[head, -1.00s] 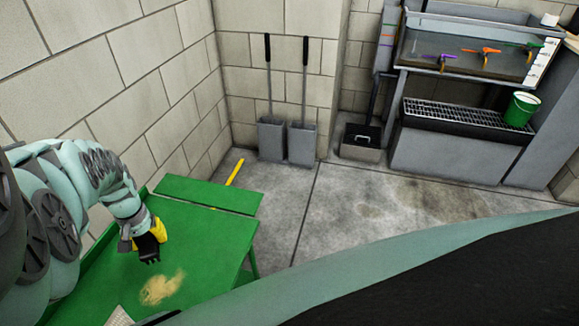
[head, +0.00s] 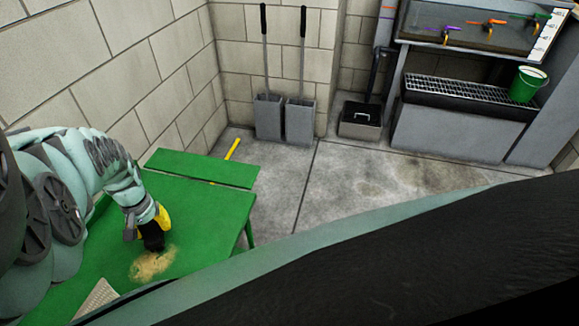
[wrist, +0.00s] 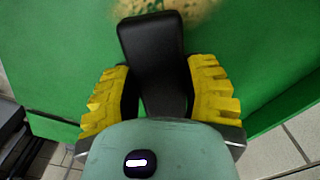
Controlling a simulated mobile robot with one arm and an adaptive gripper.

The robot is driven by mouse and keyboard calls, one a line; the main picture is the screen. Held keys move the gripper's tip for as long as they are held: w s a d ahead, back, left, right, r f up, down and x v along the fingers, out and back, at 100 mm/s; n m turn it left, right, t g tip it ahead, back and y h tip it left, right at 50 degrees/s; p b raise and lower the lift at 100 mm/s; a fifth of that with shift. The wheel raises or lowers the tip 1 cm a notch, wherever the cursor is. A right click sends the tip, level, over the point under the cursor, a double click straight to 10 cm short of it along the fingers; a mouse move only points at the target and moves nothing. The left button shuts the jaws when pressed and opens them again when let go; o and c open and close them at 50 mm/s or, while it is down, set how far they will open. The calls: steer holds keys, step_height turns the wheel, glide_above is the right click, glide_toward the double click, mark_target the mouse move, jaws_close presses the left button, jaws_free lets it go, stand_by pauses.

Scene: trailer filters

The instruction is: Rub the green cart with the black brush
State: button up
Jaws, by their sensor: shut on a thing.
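The green cart (head: 205,215) stands at the lower left in the head view, with a tan dusty patch (head: 152,263) on its top.
A yellow bar (head: 232,149) lies beyond the cart. Two long-handled dustpans (head: 269,118) stand by the wall, near a grey box (head: 361,120). A sink unit with a grate (head: 470,96) and a green bucket (head: 526,84) is at right. The floor (head: 350,175) between is clear.

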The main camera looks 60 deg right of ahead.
steer(key=shift+f+b, duration=0.9)
steer(key=shift+f, duration=0.15)
stand_by(0.6)
steer(key=shift+r, duration=0.1)
